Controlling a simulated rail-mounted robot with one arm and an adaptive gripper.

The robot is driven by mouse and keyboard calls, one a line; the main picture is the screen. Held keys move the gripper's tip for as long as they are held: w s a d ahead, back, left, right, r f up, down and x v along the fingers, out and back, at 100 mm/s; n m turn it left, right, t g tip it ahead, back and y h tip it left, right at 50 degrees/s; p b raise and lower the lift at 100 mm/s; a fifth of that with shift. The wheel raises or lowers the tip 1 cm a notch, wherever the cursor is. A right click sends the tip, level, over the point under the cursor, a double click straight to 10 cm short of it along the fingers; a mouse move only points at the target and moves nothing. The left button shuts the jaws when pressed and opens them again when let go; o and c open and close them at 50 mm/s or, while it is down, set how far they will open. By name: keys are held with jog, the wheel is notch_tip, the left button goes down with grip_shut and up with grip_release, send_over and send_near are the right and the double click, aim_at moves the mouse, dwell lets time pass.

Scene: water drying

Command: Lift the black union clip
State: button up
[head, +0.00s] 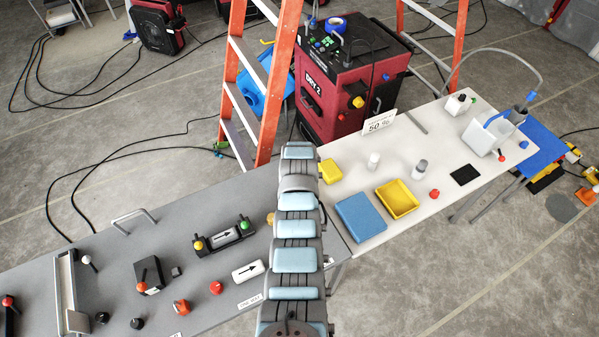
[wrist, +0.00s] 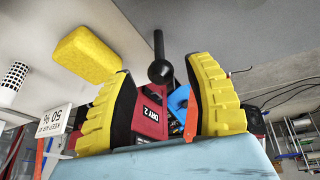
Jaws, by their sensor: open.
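In the wrist view, my gripper (wrist: 161,66) is open, with a yellow-padded finger on each side. A black rod with a round black ball end (wrist: 159,46) shows between the fingertips, with visible gaps on both sides; I cannot tell its depth or whether it belongs to the union clip. In the head view, my gripper is hidden behind my arm. I cannot tell which piece is the clip.
A yellow sponge (wrist: 85,55) lies beside the left finger in the wrist view. The white table holds a blue pad (head: 360,217), a yellow tray (head: 397,200) and bottles. A red machine (head: 335,95) and an orange ladder (head: 278,85) stand behind the tables.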

jog(key=shift+x, duration=0.8)
jog(key=shift+f, duration=0.15)
grip_shut()
